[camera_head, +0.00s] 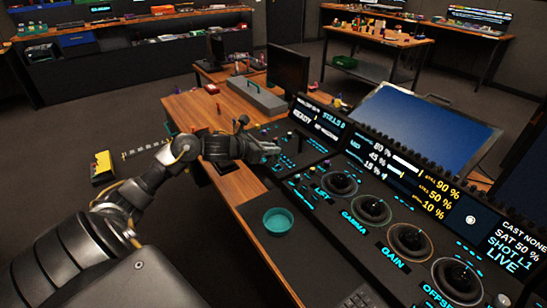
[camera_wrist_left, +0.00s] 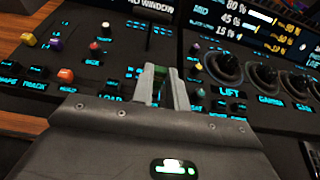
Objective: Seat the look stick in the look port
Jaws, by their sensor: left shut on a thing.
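My left gripper (camera_head: 268,151) reaches in from the left over the left part of the dark control panel (camera_head: 262,180). In the left wrist view its fingers (camera_wrist_left: 160,84) are shut on a small green piece (camera_wrist_left: 160,71), which looks like the look stick. Only its end shows between the fingertips; the rest is hidden by them. The fingertips are low over the panel. A glowing label (camera_wrist_left: 110,97) lies left of the fingers. I cannot make out the look port, and cannot tell whether the stick touches the panel. My right gripper is not in view.
Trackballs (camera_head: 371,209) in round rings line the panel's right. Small coloured knobs (camera_wrist_left: 65,75) stand left of my fingers in the wrist view. A teal round dish (camera_head: 278,221) sits on the panel's front. A grey toolbox (camera_head: 257,96) and monitors stand behind.

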